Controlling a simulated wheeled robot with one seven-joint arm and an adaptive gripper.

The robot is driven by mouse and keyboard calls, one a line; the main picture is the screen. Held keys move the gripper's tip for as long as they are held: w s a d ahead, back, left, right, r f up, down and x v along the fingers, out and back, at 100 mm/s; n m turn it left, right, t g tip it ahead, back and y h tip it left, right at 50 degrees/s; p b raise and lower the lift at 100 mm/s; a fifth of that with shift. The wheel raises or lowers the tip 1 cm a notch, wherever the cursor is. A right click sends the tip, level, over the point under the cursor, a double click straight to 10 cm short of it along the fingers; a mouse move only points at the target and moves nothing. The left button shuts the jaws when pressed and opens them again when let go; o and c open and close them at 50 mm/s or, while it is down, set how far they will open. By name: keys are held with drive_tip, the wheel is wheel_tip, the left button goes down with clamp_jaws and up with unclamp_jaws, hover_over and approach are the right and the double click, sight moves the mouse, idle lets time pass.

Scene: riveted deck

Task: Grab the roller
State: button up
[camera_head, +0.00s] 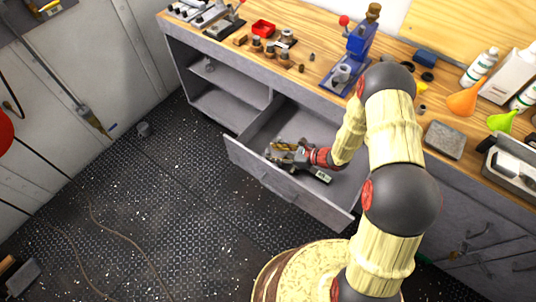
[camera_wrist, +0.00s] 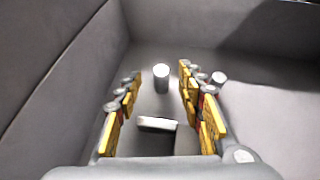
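My gripper (camera_head: 284,149) is down inside the open drawer (camera_head: 290,196). In the wrist view my gripper (camera_wrist: 160,72) has its yellow-padded fingers spread apart, with nothing clamped between them. A pale grey cylinder (camera_wrist: 162,78), likely the roller, stands in line with the gap between the fingertips, seemingly just beyond them. A short whitish block-like piece (camera_wrist: 157,124) shows nearer, between the fingers. In the head view the gripper hides the cylinder, so I cannot make it out there.
The drawer's grey walls stand close around my gripper. A small dark and pale item (camera_head: 322,176) lies in the drawer to the right. The wooden workbench (camera_head: 310,85) above carries a blue press (camera_head: 352,58), a red tray (camera_head: 263,28) and bottles. The deck at left is mostly clear.

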sight(268, 151)
drive_tip(key=b+x, duration=0.1)
drive_tip(key=x, duration=0.3)
drive_tip(key=shift+w, duration=0.1)
drive_tip(key=shift+c, duration=1.2)
clamp_jaws()
